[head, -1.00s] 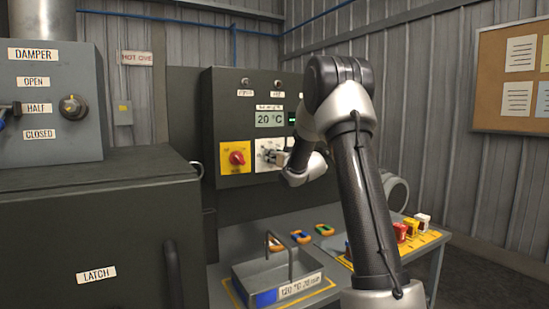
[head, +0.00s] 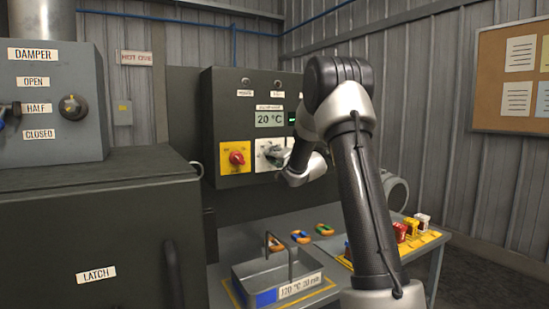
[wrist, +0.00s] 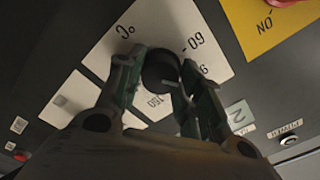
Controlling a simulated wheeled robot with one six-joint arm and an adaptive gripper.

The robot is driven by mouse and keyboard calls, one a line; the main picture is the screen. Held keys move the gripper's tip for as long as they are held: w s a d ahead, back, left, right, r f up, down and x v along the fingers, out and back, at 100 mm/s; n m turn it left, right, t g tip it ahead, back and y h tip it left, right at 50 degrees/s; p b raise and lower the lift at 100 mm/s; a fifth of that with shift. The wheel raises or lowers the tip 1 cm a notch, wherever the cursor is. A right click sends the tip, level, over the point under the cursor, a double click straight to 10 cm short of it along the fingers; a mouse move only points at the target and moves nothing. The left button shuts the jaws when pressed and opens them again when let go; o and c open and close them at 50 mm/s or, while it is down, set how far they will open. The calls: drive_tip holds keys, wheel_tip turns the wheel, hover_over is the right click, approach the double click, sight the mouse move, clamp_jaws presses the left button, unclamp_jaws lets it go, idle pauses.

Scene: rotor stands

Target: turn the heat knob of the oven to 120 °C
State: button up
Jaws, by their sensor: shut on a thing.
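The heat knob (wrist: 160,70) is a dark round knob on a white dial plate (wrist: 205,45) marked °C with numbers. My gripper (wrist: 160,88) is shut on the knob, one finger on each side, and in the wrist view it looks tilted against the plate. The fingers and knob hide part of the scale, and I cannot read the knob's pointer. In the head view the dial plate (head: 263,150) is partly covered by my gripper (head: 276,156). The oven's display (head: 270,118) reads 20 °C.
A red switch on a yellow plate (head: 236,157) sits just left of the dial. Below, a bench holds a grey tray (head: 262,272) labelled 120 °C 20 min, and several coloured pieces. The oven body (head: 100,240) with its latch handle fills the left.

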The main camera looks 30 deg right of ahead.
drive_tip(key=m, duration=0.6)
drive_tip(key=shift+f, duration=0.1)
drive_tip(key=shift+m, duration=0.3)
idle(0.3)
drive_tip(key=o, duration=1)
drive_tip(key=shift+o, duration=0.2)
drive_tip(key=s, duration=1.2)
drive_tip(key=shift+d, duration=0.2)
